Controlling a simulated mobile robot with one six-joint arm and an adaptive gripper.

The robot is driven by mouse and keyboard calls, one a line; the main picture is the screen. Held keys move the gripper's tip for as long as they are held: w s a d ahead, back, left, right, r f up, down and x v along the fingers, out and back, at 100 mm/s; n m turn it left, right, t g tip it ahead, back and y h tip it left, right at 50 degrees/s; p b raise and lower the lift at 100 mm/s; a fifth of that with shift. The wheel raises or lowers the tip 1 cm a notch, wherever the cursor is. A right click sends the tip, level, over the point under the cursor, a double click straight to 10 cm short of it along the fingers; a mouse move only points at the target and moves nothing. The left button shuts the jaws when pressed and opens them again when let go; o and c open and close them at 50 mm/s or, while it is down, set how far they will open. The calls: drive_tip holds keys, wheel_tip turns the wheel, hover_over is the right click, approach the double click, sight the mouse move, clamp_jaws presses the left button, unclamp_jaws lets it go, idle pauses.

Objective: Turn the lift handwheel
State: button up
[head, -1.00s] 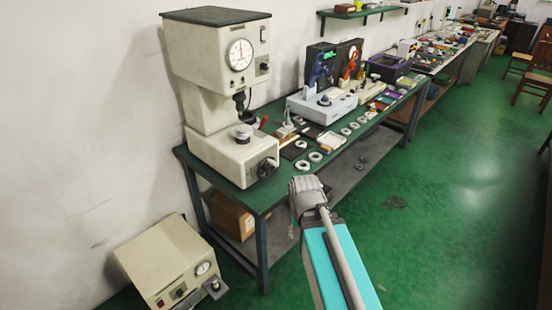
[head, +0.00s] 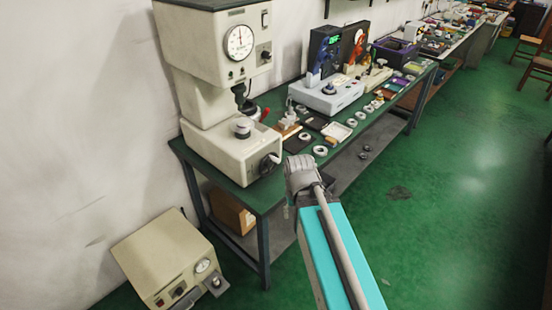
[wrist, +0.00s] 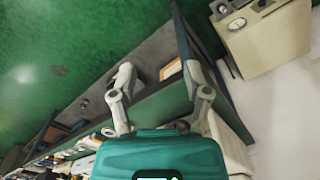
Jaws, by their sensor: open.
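The lift handwheel (head: 270,163) is a small dark wheel on the front of the cream press base (head: 232,150), which stands at the near end of the green bench. My arm reaches up from the bottom of the head view, and its grey end part shows just right of the handwheel, apart from it in the picture. In the wrist view my gripper (wrist: 157,76) is open and empty, its two pale fingers spread over the bench edge. I cannot make out the handwheel in the wrist view; a cream body is partly hidden behind the right finger.
A cream box with a gauge (head: 172,262) stands on the floor at the left. Rings, a white tray (head: 337,132) and a grey instrument (head: 328,94) lie along the bench (head: 262,192). A cardboard box (head: 232,213) is on the lower shelf.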

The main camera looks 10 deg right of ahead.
drive_tip(key=shift+w+f, duration=0.1)
drive_tip(key=n+t+y+b, duration=1.1)
drive_tip(key=n+t+b, duration=0.25)
drive_tip(key=b, duration=0.85)
approach(279, 162)
drive_tip(key=shift+s+d+f+t, duration=0.3)
drive_tip(key=shift+s+d+t, duration=0.1)
drive_tip(key=shift+s, duration=0.1)
drive_tip(key=shift+w+a, duration=0.1)
drive_tip(key=x, duration=1.3)
drive_tip(key=shift+w+a, duration=0.15)
drive_tip(key=shift+a, duration=0.15)
